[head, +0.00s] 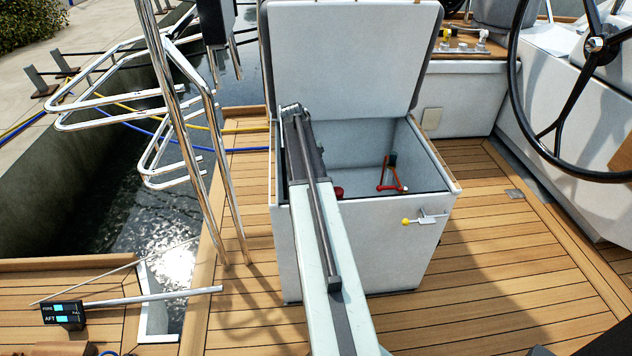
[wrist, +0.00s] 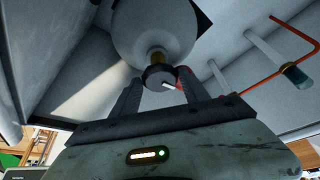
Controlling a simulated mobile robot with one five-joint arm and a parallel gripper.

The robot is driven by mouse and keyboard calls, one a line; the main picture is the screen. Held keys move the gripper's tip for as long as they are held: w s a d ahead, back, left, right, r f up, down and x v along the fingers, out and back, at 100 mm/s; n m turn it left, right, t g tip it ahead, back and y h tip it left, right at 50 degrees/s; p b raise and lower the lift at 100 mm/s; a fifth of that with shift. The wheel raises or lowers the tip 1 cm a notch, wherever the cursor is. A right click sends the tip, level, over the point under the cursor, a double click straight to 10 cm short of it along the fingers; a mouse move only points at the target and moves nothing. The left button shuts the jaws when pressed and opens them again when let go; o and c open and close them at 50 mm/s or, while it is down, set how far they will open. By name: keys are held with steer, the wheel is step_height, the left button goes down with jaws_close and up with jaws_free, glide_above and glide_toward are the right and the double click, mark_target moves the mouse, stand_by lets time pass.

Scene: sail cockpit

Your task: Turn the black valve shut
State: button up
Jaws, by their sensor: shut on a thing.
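The black valve (wrist: 158,77) is a dark round knob with a white pointer mark, on a brass-coloured neck below a pale rounded vessel (wrist: 152,28). My gripper (wrist: 161,84) has one finger on each side of the knob and is shut on it. A little red shows beside the right finger. In the head view my arm reaches into the open white locker (head: 428,255). My gripper and the black valve are hidden there behind the arm and the locker wall.
A red-handled fitting (head: 388,178) stands inside the locker, right of my arm; its bent red rod (wrist: 285,72) shows in the wrist view. The raised lid (head: 350,55) stands behind the arm. Teak deck (head: 495,225) lies clear to the right.

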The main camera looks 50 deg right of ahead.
steer(key=shift+w+m, duration=0.15)
steer(key=shift+m, duration=0.45)
steer(key=o, duration=1.3)
steer(key=shift+o, duration=0.2)
steer(key=p+v, duration=0.7)
steer(key=shift+r, duration=0.4)
steer(key=shift+d, duration=0.15)
